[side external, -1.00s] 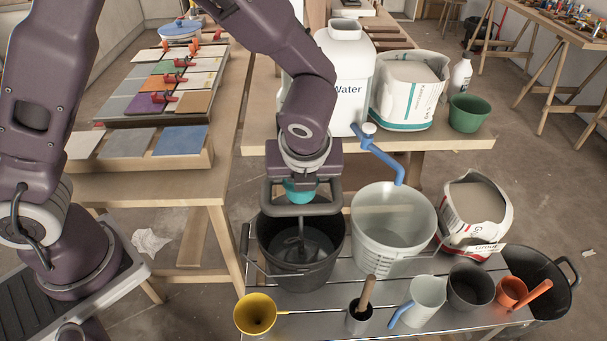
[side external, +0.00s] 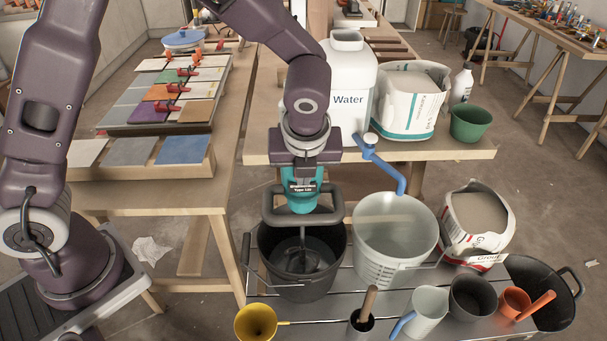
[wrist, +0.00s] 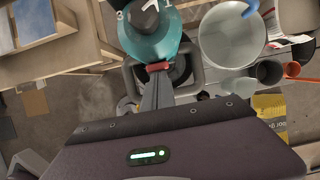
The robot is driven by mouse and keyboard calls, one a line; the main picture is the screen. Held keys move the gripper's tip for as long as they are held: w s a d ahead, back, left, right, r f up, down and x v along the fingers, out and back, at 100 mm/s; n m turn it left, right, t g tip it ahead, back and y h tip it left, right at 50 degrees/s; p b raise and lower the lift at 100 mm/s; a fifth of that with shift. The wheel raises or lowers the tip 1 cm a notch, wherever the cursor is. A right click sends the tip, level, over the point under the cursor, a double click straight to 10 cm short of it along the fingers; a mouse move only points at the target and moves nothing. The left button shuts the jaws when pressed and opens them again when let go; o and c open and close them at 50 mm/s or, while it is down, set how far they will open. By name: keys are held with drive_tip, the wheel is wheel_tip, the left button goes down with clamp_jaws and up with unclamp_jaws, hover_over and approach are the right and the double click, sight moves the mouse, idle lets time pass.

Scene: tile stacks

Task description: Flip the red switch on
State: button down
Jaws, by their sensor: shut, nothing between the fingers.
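The teal mixer (side external: 302,192) has a dark handle frame (side external: 335,207) and stands upright with its paddle in the black bucket (side external: 298,283). In the wrist view the mixer's teal body (wrist: 155,38) is at the top centre. The red switch (wrist: 158,66) is on its near edge; I cannot tell its position. My gripper (wrist: 157,78) is shut and empty, its fingertips right by the red switch. I cannot tell whether they touch it.
A pale bucket (side external: 394,252) stands right of the black bucket. The white water container (side external: 347,75) with a blue tap (side external: 385,165) is behind. Tile stacks (side external: 130,152) are on the left table.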

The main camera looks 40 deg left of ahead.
drive_tip(key=shift+w+a+r, duration=0.1)
drive_tip(key=shift+w+a, duration=0.05)
drive_tip(key=shift+a, duration=0.05)
drive_tip(key=shift+w+a+r+g+h, duration=0.1)
drive_tip(key=shift+w+a+g+h, duration=0.05)
drive_tip(key=shift+a+g+h, duration=0.2)
drive_tip(key=shift+w+r, duration=0.1)
drive_tip(key=shift+r, duration=0.75)
drive_tip(key=v, duration=1.1)
drive_tip(key=shift+s+d+r, duration=0.2)
drive_tip(key=shift+s+d, duration=0.25)
drive_tip(key=shift+d, duration=0.05)
